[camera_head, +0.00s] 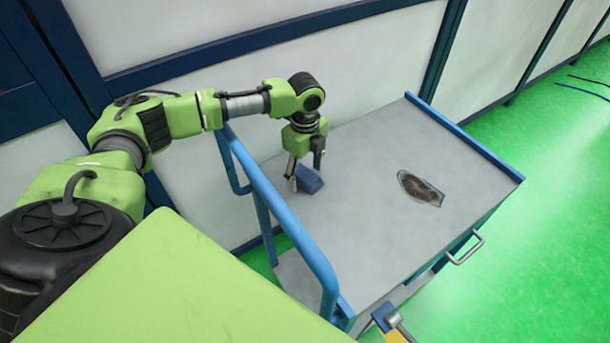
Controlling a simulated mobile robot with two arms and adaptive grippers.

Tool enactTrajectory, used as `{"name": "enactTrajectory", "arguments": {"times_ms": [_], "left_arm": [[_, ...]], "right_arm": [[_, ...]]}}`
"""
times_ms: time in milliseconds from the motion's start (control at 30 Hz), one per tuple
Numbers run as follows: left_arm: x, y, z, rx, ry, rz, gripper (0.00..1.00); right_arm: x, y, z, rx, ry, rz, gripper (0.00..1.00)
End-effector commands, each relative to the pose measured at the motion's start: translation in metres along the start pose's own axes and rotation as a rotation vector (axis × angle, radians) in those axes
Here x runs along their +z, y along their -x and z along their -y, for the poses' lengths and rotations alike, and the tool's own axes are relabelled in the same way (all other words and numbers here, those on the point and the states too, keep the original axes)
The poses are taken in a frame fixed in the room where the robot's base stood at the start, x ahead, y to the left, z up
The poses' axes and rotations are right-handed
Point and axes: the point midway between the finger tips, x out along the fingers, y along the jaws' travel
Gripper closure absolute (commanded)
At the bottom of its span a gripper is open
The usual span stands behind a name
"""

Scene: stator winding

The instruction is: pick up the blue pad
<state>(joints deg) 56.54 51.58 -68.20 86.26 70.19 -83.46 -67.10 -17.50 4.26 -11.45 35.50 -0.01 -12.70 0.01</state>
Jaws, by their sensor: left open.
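The blue pad (310,181) is a small dark blue block on the grey top of the cart, near the cart's handle end. My left gripper (305,176) points down at the pad from above, its fingers apart. One finger is at the pad's left side and the other is behind its upper right. I cannot tell whether the fingers touch the pad. My right gripper is not in view.
The grey cart top (360,240) has a blue handle rail (285,215) on its left side. A dark, flat, irregular piece (421,188) lies on the right part of the top. White wall panels with dark blue frames stand behind the cart. Green floor is open on the right.

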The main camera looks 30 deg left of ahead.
Motion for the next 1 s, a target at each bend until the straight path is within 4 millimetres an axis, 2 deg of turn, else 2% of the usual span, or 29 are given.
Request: {"name": "enactTrajectory", "arguments": {"times_ms": [133, 267, 300, 667, 767, 1000], "left_arm": [[0.0, 0.0, 0.0, 0.0, 0.0, 0.0, 0.43], [0.0, 0.0, 0.0, 0.001, 0.0, 0.0, 0.77], [0.0, 0.0, 0.0, 0.001, 0.0, 0.0, 0.78], [0.001, 0.005, 0.0, -0.001, 0.001, 0.0, 0.79], [0.001, 0.018, 0.001, -0.003, 0.001, -0.001, 0.79], [0.0, 0.067, 0.001, -0.003, 0.001, -0.001, 0.79]], "right_arm": [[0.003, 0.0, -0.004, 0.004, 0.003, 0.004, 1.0], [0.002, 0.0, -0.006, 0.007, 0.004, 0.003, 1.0], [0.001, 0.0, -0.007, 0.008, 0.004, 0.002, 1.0], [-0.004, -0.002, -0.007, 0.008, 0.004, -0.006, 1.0], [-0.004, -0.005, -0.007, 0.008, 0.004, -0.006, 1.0], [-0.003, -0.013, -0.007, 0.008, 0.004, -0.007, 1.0]]}}
